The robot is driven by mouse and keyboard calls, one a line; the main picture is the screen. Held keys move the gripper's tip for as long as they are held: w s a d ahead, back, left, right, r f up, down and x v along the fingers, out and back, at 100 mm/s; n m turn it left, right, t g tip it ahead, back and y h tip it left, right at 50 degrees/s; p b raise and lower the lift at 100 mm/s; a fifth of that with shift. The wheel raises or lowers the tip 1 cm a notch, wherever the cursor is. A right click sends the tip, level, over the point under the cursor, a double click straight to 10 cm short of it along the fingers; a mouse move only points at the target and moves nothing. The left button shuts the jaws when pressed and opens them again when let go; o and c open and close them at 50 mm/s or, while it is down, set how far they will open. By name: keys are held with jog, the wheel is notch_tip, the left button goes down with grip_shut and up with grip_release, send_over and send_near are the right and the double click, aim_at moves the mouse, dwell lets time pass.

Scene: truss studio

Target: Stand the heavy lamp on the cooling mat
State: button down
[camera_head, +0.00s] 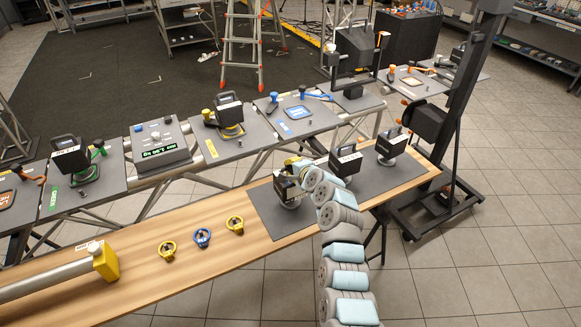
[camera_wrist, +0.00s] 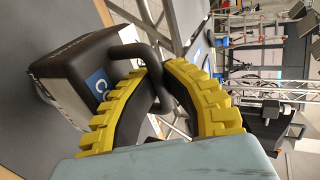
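Three black lamps with top handles and white labels stand in a row on a dark grey mat (camera_head: 266,226) on the wooden bench: the near lamp (camera_head: 286,189), a middle lamp (camera_head: 345,163) and a far lamp (camera_head: 391,147). My gripper (camera_head: 296,166) is at the top of the near lamp. In the wrist view my yellow fingers close around the handle (camera_wrist: 140,53) of the lamp (camera_wrist: 75,68), which bears a blue label starting with C. The lamp's base seems to rest on the mat. No mat is legibly marked as cooling; a blue-edged pad (camera_head: 298,112) lies bare on the back row.
Two yellow rings and a blue ring (camera_head: 202,237) lie on the bench, with a grey tube with a yellow end (camera_head: 104,262) at left. Other lamps stand on green (camera_head: 84,192) and yellow pads behind. A black stand (camera_head: 455,130) rises at right.

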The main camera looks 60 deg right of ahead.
jog(key=shift+w+r, duration=0.1)
jog(key=c, duration=1.2)
grip_release()
jog(key=shift+d, duration=0.15)
jog(key=shift+c, duration=0.2)
jog(key=shift+r, duration=0.1)
jog(key=shift+s+a+r, duration=0.35)
jog(key=shift+s, duration=0.2)
jog(key=shift+p+v, duration=0.45)
jog(key=shift+v, duration=1.65)
jog(key=v, duration=0.6)
jog(key=shift+a, duration=0.15)
